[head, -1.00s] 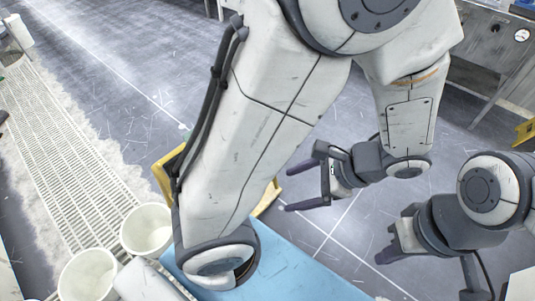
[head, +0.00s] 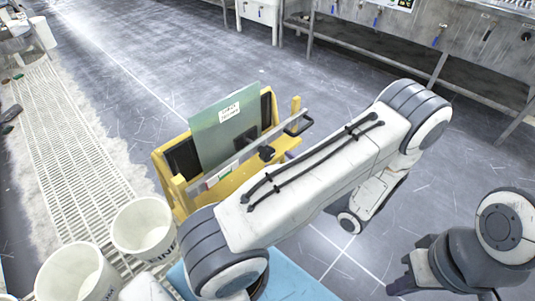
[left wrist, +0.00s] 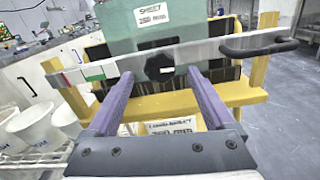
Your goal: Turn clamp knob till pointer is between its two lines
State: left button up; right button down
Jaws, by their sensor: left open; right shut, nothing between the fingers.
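The black clamp knob (head: 267,153) sits on a grey metal bar (head: 240,155) across a yellow stand holding a green sheet (head: 225,125). In the left wrist view the knob (left wrist: 159,67) lies ahead, between the lines of my purple fingers. My left gripper (left wrist: 160,75) is open; I cannot tell whether it touches the knob. In the head view my arm hides most of it. A red, white and green marked strip (left wrist: 84,74) is on the bar's left part; pointer and lines are too small to read. My right gripper (head: 397,273) is shut and empty, away at lower right.
The yellow stand (head: 164,173) stands beside a blue surface (head: 295,283). White buckets (head: 143,228) are left of it, near a floor grating (head: 75,150). A black handle (left wrist: 258,46) projects from the bar's right end. Steel benches line the back; open floor lies between.

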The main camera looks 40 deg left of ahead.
aim_at(270, 154)
pick_arm(q)
jog(key=a, duration=0.6)
jog(key=shift+w, duration=0.2)
jog(key=c, duration=1.3)
jog(key=shift+r+m+p, duration=0.15)
jog(key=shift+m+p, duration=0.55)
jog(key=shift+m, duration=0.1)
jog(key=shift+c, duration=0.2)
jog(key=shift+m+p, duration=1.1)
jog(key=m+p, duration=0.2)
jog(key=m, duration=0.1)
jog(key=shift+w, duration=0.15)
jog(key=shift+f+m+p, duration=0.25)
jog(key=shift+m+p, duration=0.3)
jog(key=shift+m, duration=0.75)
